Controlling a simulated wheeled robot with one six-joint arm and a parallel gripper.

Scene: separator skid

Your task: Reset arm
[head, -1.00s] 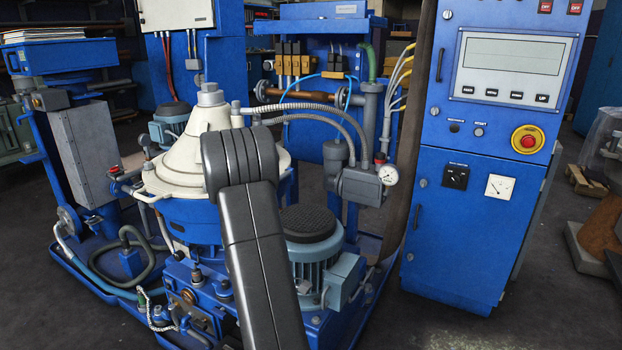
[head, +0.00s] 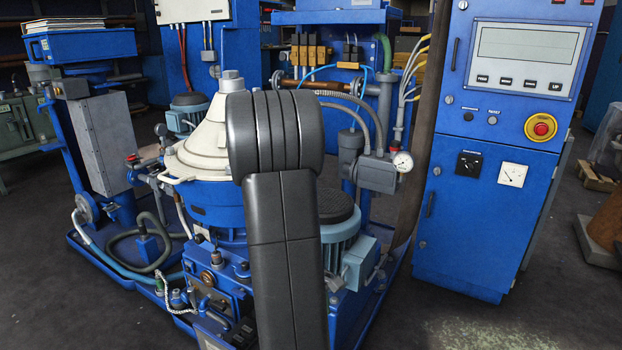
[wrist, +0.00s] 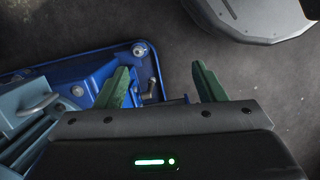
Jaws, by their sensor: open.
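My gripper (wrist: 157,88) shows in the wrist view with its two green fingers apart and nothing between them. Beyond the fingers are a corner of the blue skid tray (wrist: 70,58) and the dark floor. In the head view my dark arm stands in front of the separator skid and covers part of it. My gripper is not visible in the head view. The white separator bowl cover (head: 203,150) shows left of my arm, and a motor (head: 341,240) shows to its right.
A blue control cabinet (head: 485,225) with a red emergency stop button (head: 540,127) stands at the right. A grey box (head: 101,143) is on the skid's left side. The dark floor is open at the front left and front right.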

